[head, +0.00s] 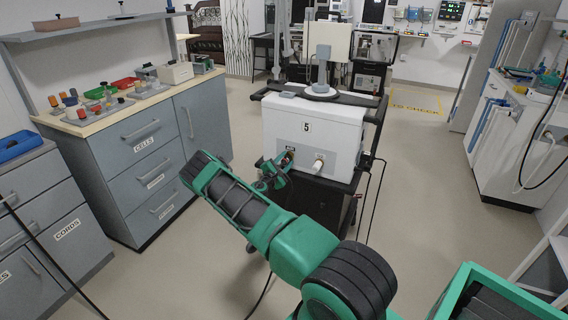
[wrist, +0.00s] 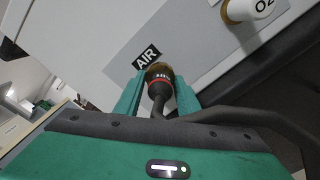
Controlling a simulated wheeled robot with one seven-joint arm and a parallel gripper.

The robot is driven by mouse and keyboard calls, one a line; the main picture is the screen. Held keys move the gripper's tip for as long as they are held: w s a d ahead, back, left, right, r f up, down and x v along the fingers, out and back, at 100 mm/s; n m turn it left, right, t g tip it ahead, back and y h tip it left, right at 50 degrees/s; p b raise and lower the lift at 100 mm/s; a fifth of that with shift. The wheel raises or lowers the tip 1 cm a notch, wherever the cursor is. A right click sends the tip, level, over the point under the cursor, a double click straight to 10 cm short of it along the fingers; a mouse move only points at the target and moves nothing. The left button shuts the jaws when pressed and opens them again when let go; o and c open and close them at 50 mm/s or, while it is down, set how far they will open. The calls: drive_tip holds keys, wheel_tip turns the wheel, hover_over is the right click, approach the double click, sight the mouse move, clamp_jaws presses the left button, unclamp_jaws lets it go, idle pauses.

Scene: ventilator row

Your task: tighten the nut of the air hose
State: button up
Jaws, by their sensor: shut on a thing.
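The air hose nut (wrist: 159,82), dark with a red ring, sits at the fitting beside the "AIR" label (wrist: 146,54) on the white ventilator (wrist: 215,50). A brass-coloured part shows behind it. My gripper (wrist: 158,92) is shut on the nut, with one green finger on each side. A dark hose runs from the nut towards the wrist. In the head view my gripper (head: 282,163) is at the front left of the ventilator (head: 330,138), marked "5". The nut's thread is hidden.
The white O2 fitting (head: 318,165) sticks out to the right of my gripper; it also shows in the wrist view (wrist: 248,9). The ventilator stands on a dark cart (head: 322,188). Grey drawer cabinets (head: 150,165) line the left. The floor to the right is open.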

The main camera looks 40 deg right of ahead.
drive_tip(key=m, duration=0.5)
drive_tip(key=shift+f+m, duration=0.1)
drive_tip(key=shift+m, duration=0.2)
drive_tip(key=m, duration=0.4)
drive_tip(key=shift+s+m, duration=0.1)
drive_tip(key=shift+m, duration=0.2)
drive_tip(key=m, duration=1)
drive_tip(key=shift+f+m, duration=0.15)
drive_tip(key=shift+m, duration=0.25)
drive_tip(key=m, duration=0.4)
drive_tip(key=shift+m, duration=0.3)
drive_tip(key=m, duration=1)
drive_tip(key=shift+m, duration=2.7)
